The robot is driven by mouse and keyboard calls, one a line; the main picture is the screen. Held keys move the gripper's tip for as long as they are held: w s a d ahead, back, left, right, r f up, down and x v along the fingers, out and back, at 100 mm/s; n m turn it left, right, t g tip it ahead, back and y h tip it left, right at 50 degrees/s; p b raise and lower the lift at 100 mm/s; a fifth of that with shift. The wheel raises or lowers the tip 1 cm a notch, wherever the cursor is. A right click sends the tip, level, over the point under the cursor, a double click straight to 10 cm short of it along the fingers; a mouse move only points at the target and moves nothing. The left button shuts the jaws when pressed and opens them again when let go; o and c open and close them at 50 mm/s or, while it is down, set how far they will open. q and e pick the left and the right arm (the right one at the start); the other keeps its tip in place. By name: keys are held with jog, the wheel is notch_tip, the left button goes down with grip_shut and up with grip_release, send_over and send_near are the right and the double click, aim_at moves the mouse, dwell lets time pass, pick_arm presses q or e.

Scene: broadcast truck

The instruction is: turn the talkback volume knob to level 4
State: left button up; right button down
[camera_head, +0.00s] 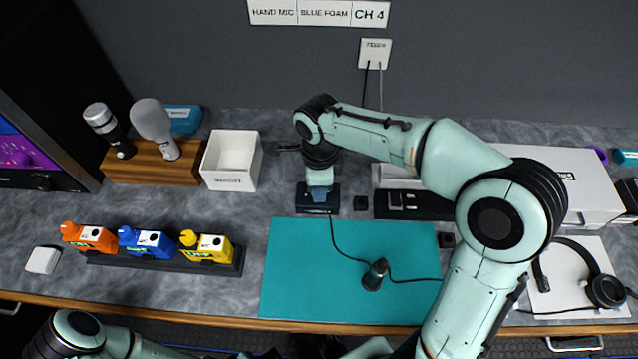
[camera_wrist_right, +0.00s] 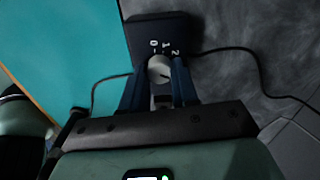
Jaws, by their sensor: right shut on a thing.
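A dark talkback box (camera_head: 318,209) sits at the back edge of the teal mat, under my right gripper (camera_head: 320,192). In the right wrist view, the box (camera_wrist_right: 145,28) shows the figures 0, 1 and 2 around a pale grey round knob (camera_wrist_right: 159,67). The two blue fingers of my right gripper (camera_wrist_right: 160,80) stand on either side of the knob and are shut on it. Any further figures are hidden by the gripper, and I cannot tell the level the knob points to. Of my left arm, only links show at the lower left; its gripper is out of view.
The teal mat (camera_head: 300,290) carries a small dark device (camera_head: 375,275) on a cable. A white box (camera_head: 232,160) and microphones on a wooden stand are at left. Orange, blue and yellow blocks stand in a dark rack (camera_head: 235,268). A headset (camera_head: 604,290) lies at right.

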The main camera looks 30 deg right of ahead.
dwell(0.5)
jog(key=c, duration=0.8)
grip_release()
jog(key=shift+c, duration=0.2)
notch_tip(320, 180, up, 14)
jog(key=p, duration=0.2)
jog(key=shift+f, duration=0.25)
